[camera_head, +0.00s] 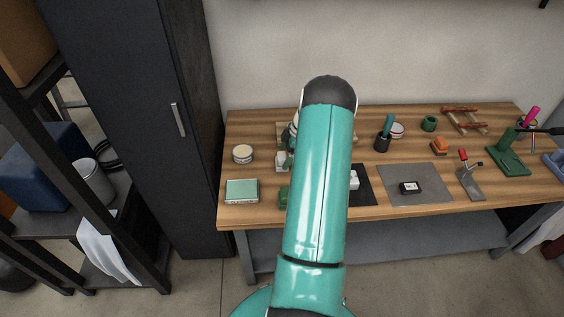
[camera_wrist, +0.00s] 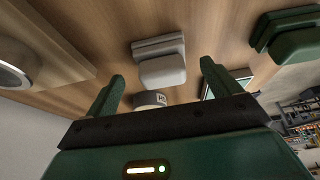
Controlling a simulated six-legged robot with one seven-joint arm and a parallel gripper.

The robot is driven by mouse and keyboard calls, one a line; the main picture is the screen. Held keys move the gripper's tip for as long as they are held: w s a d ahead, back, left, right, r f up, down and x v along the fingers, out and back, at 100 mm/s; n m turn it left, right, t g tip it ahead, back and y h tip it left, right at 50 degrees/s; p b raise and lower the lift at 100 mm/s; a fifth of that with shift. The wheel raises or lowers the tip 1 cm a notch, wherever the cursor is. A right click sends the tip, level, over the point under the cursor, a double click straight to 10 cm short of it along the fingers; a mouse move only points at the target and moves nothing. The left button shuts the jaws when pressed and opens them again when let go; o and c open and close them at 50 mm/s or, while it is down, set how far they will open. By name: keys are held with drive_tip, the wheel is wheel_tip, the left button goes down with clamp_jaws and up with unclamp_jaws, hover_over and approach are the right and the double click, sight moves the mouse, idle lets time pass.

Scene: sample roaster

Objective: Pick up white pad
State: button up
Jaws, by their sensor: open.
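The white pad (camera_wrist: 162,70) is a pale block with a stepped, two-part shape. In the wrist view it stands on the wooden table, ahead of and between my fingertips. In the head view a pale block that looks like it (camera_head: 281,161) shows just left of my arm, partly hidden. My gripper (camera_wrist: 161,68) is open, its two green fingers apart with nothing held between them. I cannot tell the exact gap to the pad. In the head view my arm hides the gripper.
A similar green block (camera_wrist: 287,36) stands to the right in the wrist view. A round tin (camera_head: 243,154) and a mint-topped box (camera_head: 242,191) lie left on the table (camera_head: 262,122). A wooden board with a metal round part (camera_wrist: 14,72) is at left in the wrist view.

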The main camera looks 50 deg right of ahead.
sight(284, 155)
drive_tip(key=x, duration=0.3)
drive_tip(key=shift+a+f, duration=0.2)
drive_tip(key=shift+f, duration=0.1)
drive_tip(key=c, duration=1.1)
drive_tip(key=shift+r, duration=0.1)
drive_tip(key=shift+r, duration=0.45)
wheel_tip(284, 155, up, 2)
drive_tip(key=shift+r, duration=0.15)
drive_tip(key=s+r, duration=0.3)
drive_tip(key=s, duration=0.1)
drive_tip(key=s+a+r, duration=0.1)
drive_tip(key=s+r, duration=0.2)
drive_tip(key=s, duration=0.2)
drive_tip(key=s+r, duration=0.3)
drive_tip(key=s, duration=0.2)
drive_tip(key=shift+a+r, duration=0.3)
drive_tip(key=shift+r, duration=0.05)
